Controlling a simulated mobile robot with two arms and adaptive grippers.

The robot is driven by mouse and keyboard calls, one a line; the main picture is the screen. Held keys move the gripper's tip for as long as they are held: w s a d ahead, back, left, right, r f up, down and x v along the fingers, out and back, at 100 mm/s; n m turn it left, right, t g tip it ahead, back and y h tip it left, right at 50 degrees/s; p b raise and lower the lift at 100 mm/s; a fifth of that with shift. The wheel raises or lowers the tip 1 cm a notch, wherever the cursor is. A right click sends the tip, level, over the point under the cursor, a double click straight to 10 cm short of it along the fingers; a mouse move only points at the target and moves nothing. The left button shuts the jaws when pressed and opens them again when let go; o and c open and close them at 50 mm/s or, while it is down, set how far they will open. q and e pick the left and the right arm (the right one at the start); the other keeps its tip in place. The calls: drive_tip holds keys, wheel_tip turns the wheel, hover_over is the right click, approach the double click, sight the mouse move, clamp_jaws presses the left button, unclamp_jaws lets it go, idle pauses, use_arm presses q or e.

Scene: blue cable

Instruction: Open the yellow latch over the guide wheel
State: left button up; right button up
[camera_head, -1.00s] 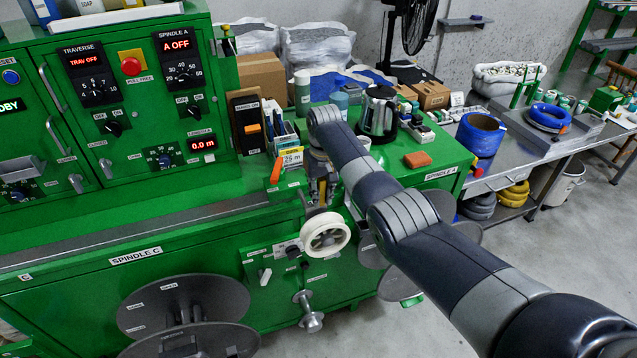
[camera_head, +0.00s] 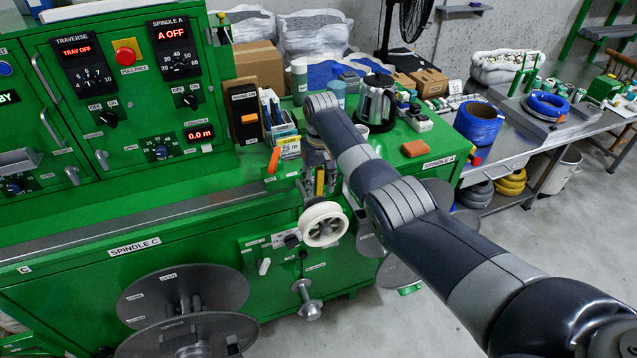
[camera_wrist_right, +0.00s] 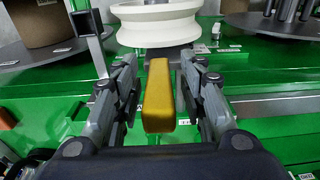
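The yellow latch (camera_wrist_right: 158,95) is a block with rounded edges, standing between the fingers of my right gripper (camera_wrist_right: 160,82) in the right wrist view. The fingers are open on either side of it, with narrow gaps visible. The white guide wheel (camera_wrist_right: 156,24) lies just beyond the latch. In the head view the guide wheel (camera_head: 323,224) is on the green machine's front, and my right gripper (camera_head: 319,180) points down just above it. Only a small yellow part of the latch (camera_head: 319,183) shows there, between the fingers. My left gripper is not in view.
An orange-red handle (camera_head: 273,160) and a yellow-and-white label box (camera_head: 289,147) stand close left of the gripper. A kettle (camera_head: 377,103) sits behind my arm on the green top (camera_head: 440,140). Large grey reels (camera_head: 190,290) are at lower left.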

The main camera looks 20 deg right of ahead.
drive_tip(key=r, duration=1.1)
drive_tip(key=shift+s+r, duration=0.3)
drive_tip(key=shift+s, duration=0.1)
drive_tip(key=shift+f, duration=0.1)
